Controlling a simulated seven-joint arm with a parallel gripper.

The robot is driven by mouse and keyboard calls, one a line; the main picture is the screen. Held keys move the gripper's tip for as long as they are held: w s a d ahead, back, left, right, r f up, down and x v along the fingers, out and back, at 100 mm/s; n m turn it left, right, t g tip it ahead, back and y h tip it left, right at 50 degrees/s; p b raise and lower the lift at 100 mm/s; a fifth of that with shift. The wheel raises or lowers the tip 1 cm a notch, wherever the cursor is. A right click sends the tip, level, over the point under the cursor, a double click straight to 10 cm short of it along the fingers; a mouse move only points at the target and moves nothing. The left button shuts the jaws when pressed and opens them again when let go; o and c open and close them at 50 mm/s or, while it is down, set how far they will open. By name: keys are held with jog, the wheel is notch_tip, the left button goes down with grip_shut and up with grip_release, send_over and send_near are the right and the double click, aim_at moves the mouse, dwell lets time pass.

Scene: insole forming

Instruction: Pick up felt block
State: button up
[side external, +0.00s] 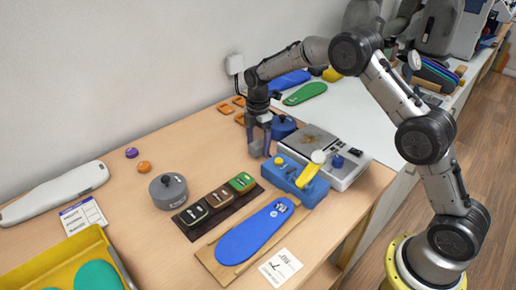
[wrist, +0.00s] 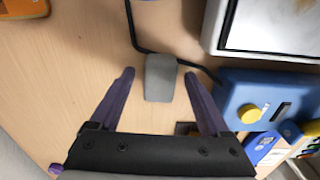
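A small grey block (wrist: 160,77), which looks like the felt block, lies on the wooden table in the wrist view, with a black cable running past its far end. My gripper (wrist: 159,75) is open, with its two purple-grey fingers pointing toward the block. One fingertip is on each side of it, with a visible gap on both sides. In the side external view my gripper (side external: 260,143) points down close to the table, left of the blue fixture; the block is hard to tell from the fingers there.
A blue fixture with a yellow lever (side external: 296,180) and a scale-like device (side external: 345,170) stand close on the right. A blue knobbed pot (side external: 283,127) is behind. A grey knobbed weight (side external: 168,190) and a dark tray of labelled blocks (side external: 190,233) lie left and in front.

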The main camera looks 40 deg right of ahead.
aim_at(258, 143)
grip_shut()
dwell(0.3)
jog(key=shift+r, duration=0.45)
notch_tip(258, 143, up, 2)
jog(key=shift+r, duration=0.15)
jog(key=s+r, duration=0.9)
jog(key=s, duration=0.5)
jog(key=shift+a+r, duration=0.25)
jog(key=shift+r, duration=0.15)
